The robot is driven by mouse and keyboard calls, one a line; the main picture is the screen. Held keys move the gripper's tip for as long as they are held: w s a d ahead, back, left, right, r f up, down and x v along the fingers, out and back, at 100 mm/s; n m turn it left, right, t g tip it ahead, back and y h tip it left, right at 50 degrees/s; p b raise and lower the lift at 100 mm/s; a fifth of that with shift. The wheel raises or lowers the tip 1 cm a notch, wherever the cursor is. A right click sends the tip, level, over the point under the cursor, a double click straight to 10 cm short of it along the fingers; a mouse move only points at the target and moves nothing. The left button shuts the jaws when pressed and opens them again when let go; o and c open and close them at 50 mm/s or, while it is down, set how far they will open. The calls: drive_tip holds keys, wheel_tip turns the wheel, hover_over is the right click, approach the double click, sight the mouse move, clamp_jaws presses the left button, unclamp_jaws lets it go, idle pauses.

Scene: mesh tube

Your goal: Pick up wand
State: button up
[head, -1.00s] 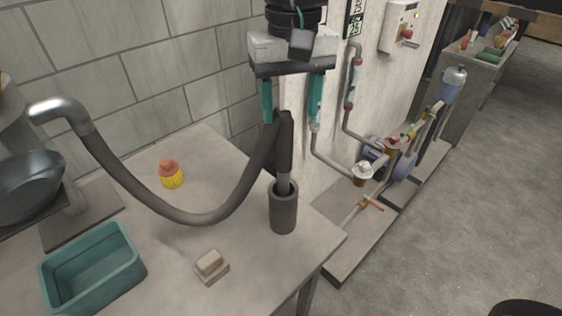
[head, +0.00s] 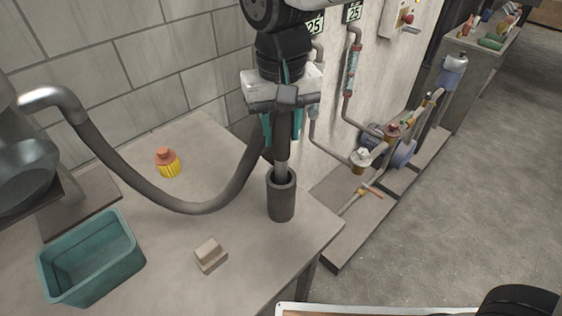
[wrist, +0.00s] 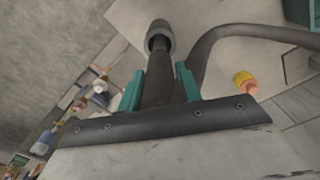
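The wand (head: 282,160) stands upright, with a dark upper body and a paler grey lower tube whose end sits inside a dark cylindrical holder (head: 281,202). A grey hose (head: 190,207) runs from the wand's upper part to a metal elbow at the left. My gripper (head: 282,130) is at the wand's upper body, with one teal finger against each side. In the wrist view the wand (wrist: 158,75) lies between the teal fingers of my gripper (wrist: 160,88), with no clear gap. The holder also shows there (wrist: 159,38). The tube's end is hidden inside the holder.
A teal bin (head: 92,258), a beige block (head: 210,255) and a yellow-orange item (head: 167,163) are on the table (head: 170,290). A tiled wall (head: 130,70) is behind. Pipes and valves (head: 360,158) stand to the right, past the table edge.

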clamp_jaws()
drive_tip(key=shift+r, duration=0.1)
wheel_tip(320, 180, up, 18)
idle(0.5)
